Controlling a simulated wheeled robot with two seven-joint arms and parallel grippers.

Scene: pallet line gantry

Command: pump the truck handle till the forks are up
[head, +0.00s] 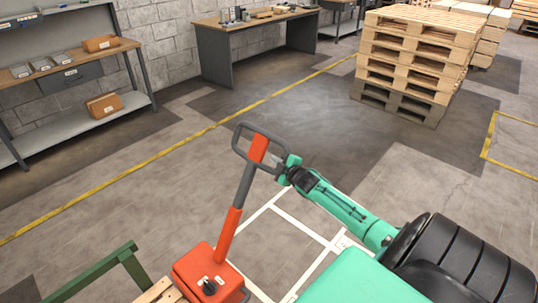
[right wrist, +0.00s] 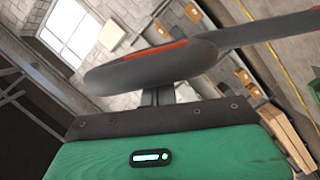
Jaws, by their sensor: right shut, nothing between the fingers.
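The pallet truck handle (head: 230,222) rises tilted from the red-orange truck body (head: 208,275) and ends in a dark grey loop grip (head: 241,139). My right gripper (head: 281,172) is at the right side of the loop, shut with nothing between its fingers. In the right wrist view, the grey grip with its orange stripe (right wrist: 150,62) crosses in front of the fingers (right wrist: 157,95), partly hiding them. Whether they touch the grip, I cannot tell. The forks are not visible. My left gripper is not in view.
A wooden pallet corner (head: 161,292) and a green rail (head: 98,272) are at bottom left. A pallet stack (head: 415,55) stands at back right. A workbench (head: 255,45) and a shelf (head: 70,100) line the wall. The floor beyond the handle is clear.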

